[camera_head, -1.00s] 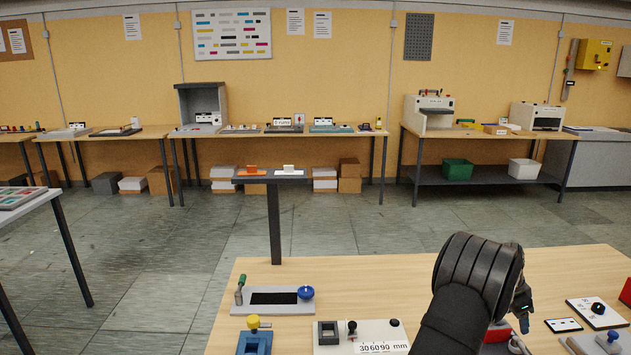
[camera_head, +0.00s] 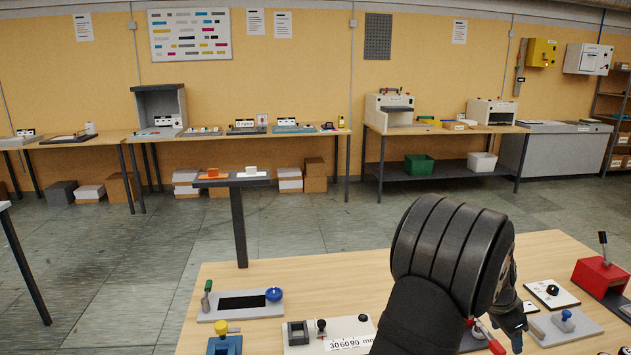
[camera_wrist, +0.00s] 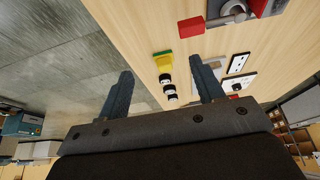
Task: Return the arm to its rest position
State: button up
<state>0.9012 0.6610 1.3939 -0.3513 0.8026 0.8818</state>
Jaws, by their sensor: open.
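My gripper (camera_wrist: 163,88) is open in the wrist view, its two dark fingers spread apart with nothing between them in their grasp. A wooden table (camera_wrist: 140,32) with small devices lies beyond the fingers. In the head view my gripper (camera_head: 516,318) is partly hidden behind my own black wrist, above the right part of the table (camera_head: 330,272). I cannot tell from the pictures how far the arm is from its rest pose.
A grey plate with a blue knob (camera_head: 240,303), a white gauge block (camera_head: 345,333) and a red device (camera_head: 600,276) stand on the table. A grey plate with a blue-handled tool (camera_head: 566,327) lies near my gripper. The table's back middle is clear.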

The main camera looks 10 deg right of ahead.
jog(key=s+a+f, duration=0.2)
jog(key=s+a, duration=1.1)
jog(key=s, duration=0.1)
jog(key=shift+w+a+f, duration=0.1)
jog(key=shift+w+f, duration=0.35)
jog(key=shift+w, duration=0.4)
jog(key=shift+w+a+f, duration=0.15)
jog(key=shift+w+f, duration=0.3)
jog(key=shift+w, duration=0.35)
jog(key=shift+w+a+f, duration=0.1)
jog(key=shift+w+f, duration=0.35)
jog(key=shift+w, duration=0.4)
